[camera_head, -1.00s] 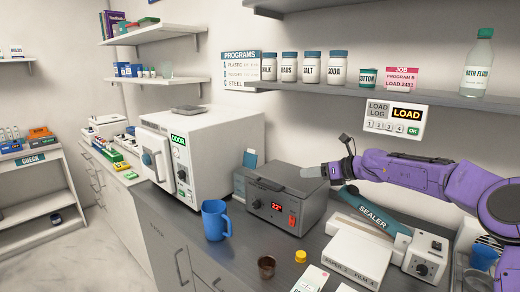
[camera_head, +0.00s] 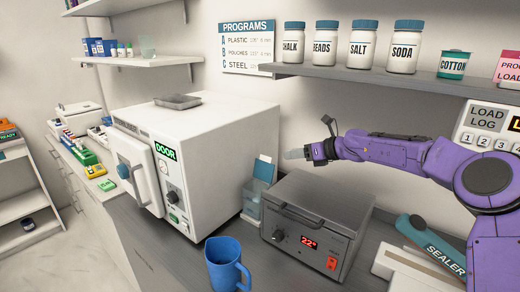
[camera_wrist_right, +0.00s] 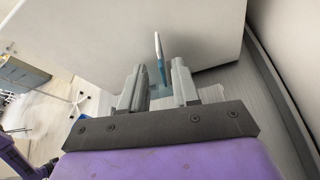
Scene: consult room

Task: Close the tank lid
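The tank (camera_head: 305,240) is a grey box with a red "22" display, on the counter right of the white autoclave. Its lid (camera_head: 325,198) lies flat on top and looks shut, with a dark handle (camera_head: 287,215) along the front. My right gripper (camera_head: 292,154) is raised above the tank's back left, clear of the lid. In the right wrist view its two fingers (camera_wrist_right: 160,82) stand apart with nothing held. My left gripper is not in view.
The white autoclave (camera_head: 205,140) stands left with its door ajar. A blue mug (camera_head: 222,265) is in front. A holder with blue cards (camera_head: 260,180) stands between autoclave and tank. The sealer (camera_head: 430,245) is to the right. A shelf with jars (camera_head: 358,71) hangs above.

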